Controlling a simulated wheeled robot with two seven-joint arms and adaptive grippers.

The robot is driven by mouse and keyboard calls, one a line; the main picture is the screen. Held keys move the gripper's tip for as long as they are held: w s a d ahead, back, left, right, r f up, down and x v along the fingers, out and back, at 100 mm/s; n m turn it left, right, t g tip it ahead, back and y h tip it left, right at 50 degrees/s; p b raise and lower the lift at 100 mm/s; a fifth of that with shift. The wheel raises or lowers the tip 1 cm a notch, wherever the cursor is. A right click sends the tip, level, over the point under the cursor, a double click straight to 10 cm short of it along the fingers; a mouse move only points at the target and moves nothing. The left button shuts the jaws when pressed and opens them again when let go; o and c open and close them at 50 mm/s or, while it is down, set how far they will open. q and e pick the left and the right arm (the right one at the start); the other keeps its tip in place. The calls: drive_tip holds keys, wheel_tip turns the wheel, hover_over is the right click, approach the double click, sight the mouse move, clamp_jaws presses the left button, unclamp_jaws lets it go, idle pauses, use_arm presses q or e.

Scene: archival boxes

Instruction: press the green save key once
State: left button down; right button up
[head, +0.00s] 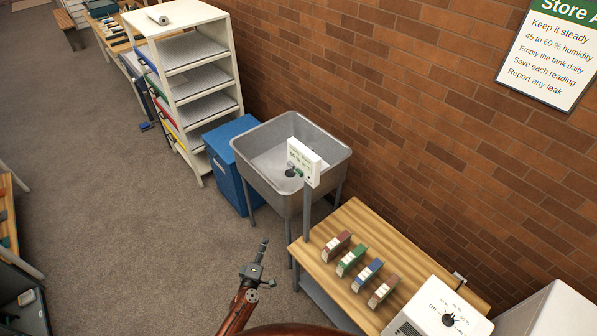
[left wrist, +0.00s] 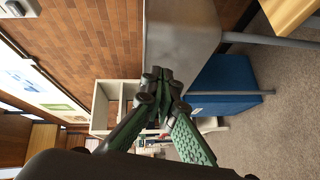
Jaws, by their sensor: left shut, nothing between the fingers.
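A white panel (head: 304,163) stands on a grey post beside the sink. It is seen at a steep angle, with small text on its left-hand face. A small green patch, likely the green save key (head: 299,173), shows low on that face; its details are too small to tell. My left gripper (head: 264,244) is shut and empty, over the floor to the left of the table, below and apart from the panel. Its closed fingers also show in the left wrist view (left wrist: 162,88), where I make out no panel or key. My right gripper is not in view.
A grey sink (head: 275,190) stands behind the post, with a blue box (head: 228,165) and white shelf (head: 190,75) beyond. The wooden table (head: 335,282) holds several coloured blocks and a white dial unit (head: 425,312). Floor to the left is open.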

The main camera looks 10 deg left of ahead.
sight(299, 173)
use_arm(q)
drive_tip(key=w+d+r+n+t, duration=0.1)
drive_tip(key=r+n, duration=0.2)
drive_tip(key=r, duration=0.6)
drive_tip(key=w+d+r+n+t+y+p, duration=0.1)
drive_tip(key=w+r+n, duration=0.1)
drive_tip(key=r, duration=0.7)
drive_tip(key=w+d+r+n+t+y+p, duration=0.1)
drive_tip(key=w+r+n, duration=0.1)
drive_tip(key=r+n, duration=0.3)
wheel_tip(299, 173, up, 4)
drive_tip(key=shift+d+r+t, duration=0.2)
drive_tip(key=shift+d+t, duration=0.05)
drive_tip(key=shift+t, duration=0.05)
drive_tip(key=shift+w, duration=0.15)
drive_tip(key=shift+w+d+b, duration=0.35)
drive_tip(key=shift+w+d, duration=0.55)
drive_tip(key=shift+w, duration=0.25)
drive_tip(key=shift+w+d+b, duration=0.4)
drive_tip(key=shift+w+d, duration=0.5)
drive_tip(key=shift+w, duration=0.25)
drive_tip(key=shift+w+d+b, duration=0.35)
drive_tip(key=shift+w+d, duration=0.55)
drive_tip(key=shift+w, duration=0.25)
drive_tip(key=shift+w, duration=0.1)
